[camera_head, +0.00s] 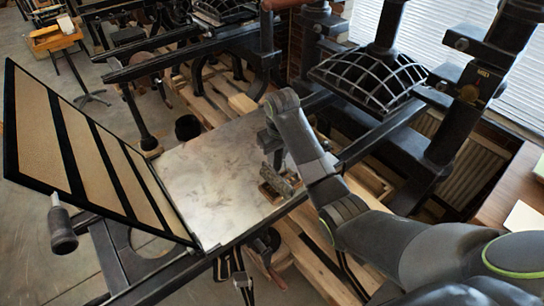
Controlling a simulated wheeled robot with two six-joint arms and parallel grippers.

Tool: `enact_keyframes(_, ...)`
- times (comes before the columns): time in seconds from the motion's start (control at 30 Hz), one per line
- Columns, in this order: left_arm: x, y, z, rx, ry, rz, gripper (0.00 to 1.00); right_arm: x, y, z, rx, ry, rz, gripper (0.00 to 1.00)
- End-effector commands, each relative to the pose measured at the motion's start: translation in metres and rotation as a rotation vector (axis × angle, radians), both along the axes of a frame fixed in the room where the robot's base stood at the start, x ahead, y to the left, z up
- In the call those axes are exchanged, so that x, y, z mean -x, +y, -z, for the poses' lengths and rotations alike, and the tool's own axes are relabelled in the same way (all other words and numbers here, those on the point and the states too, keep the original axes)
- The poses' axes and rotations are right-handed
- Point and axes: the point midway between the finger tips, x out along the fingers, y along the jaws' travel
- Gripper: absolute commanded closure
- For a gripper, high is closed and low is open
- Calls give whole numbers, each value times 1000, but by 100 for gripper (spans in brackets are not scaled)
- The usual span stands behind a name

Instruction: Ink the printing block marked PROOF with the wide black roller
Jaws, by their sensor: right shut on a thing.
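My right gripper (271,143) reaches over the metal bed (205,175) of the press from the right. It is shut on a small dark thing (277,162) whose shape is mostly hidden by the gripper, so I cannot tell for sure if it is the roller. Just below it, a small block (278,188) with brown sides and a dark grey top lies near the bed's front right edge. I cannot read any marking on it. Whether the held thing touches the block is unclear. My left gripper is not in view.
The hinged frame (88,150) with tan panels stands raised at the bed's left. A crank handle (62,228) sticks out at the front left. The domed black press head (368,80) is behind at the right. The bed's left part is bare.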

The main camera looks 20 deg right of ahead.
Motion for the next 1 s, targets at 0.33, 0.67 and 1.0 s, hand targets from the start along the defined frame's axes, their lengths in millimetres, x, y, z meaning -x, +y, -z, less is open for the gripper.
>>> enact_keyframes(0.33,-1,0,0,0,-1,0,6,-4,-15,1,1,4,1,91)
enact_keyframes(0.67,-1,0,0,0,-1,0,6,-11,-33,1,0,5,0,91)
enact_keyframes(1.0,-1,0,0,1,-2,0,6,-17,-51,-1,2,5,1,91)
